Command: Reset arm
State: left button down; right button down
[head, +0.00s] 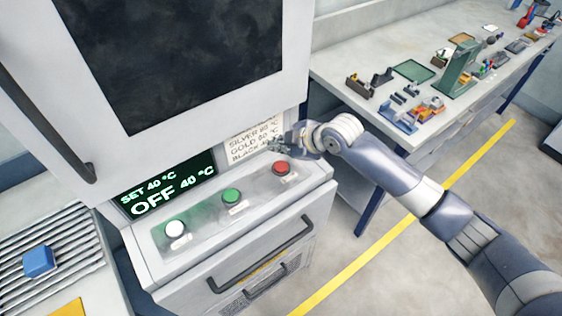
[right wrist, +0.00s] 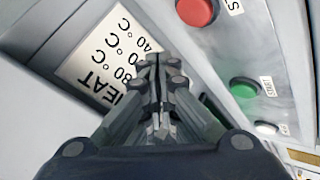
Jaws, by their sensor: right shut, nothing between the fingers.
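My right arm reaches in from the lower right in the head view. Its gripper (head: 279,145) is in front of the machine's lower panel, by the printed temperature label (head: 252,140) and just above and behind the red button (head: 281,168). In the right wrist view the gripper (right wrist: 155,68) is shut and empty, with its fingers in front of the label (right wrist: 98,62). The red button (right wrist: 197,10) and green button (right wrist: 243,87) are to its right there. Whether the fingertips touch the panel is unclear. My left gripper is not in view.
The console also has a green button (head: 231,196) and white button (head: 174,229); the display (head: 166,187) reads OFF, SET 40 °C. A handle (head: 262,256) juts out below. A bench (head: 350,62) with several small items stands at right. A blue block (head: 38,261) lies on ridges at left.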

dwell(0.7)
jog(key=shift+m+g, duration=0.3)
jog(key=shift+m, duration=0.6)
jog(key=s+f, duration=0.1)
jog(key=s, duration=0.1)
jog(key=s+a, duration=0.1)
jog(key=s, duration=0.1)
jog(key=s+f, duration=0.1)
jog(key=shift+s+a+f, duration=0.15)
jog(key=shift+s+f, duration=0.2)
jog(key=shift+s, duration=0.05)
jog(key=s+d+f+m+g+h, duration=0.1)
jog(key=s+d+f+m+h, duration=0.2)
jog(key=s+d+m, duration=0.7)
jog(key=s+d+f+m+g+h, duration=0.1)
jog(key=s+d+f+m+h, duration=0.3)
jog(key=s+d, duration=1.1)
jog(key=s+a+f+g+b, duration=0.1)
jog(key=s+f+b, duration=0.1)
jog(key=f, duration=1.2)
jog(key=s+a+f+b, duration=0.2)
jog(key=f, duration=1.2)
jog(key=s+d+f+g+b, duration=0.1)
jog(key=s+d+f+b, duration=0.2)
jog(key=s+f, duration=1.4)
notch_tip(320, 180, down, 4)
jog(key=shift+s+f+g+b, duration=0.1)
jog(key=shift+s+g+b, duration=0.2)
jog(key=shift+b, duration=0.4)
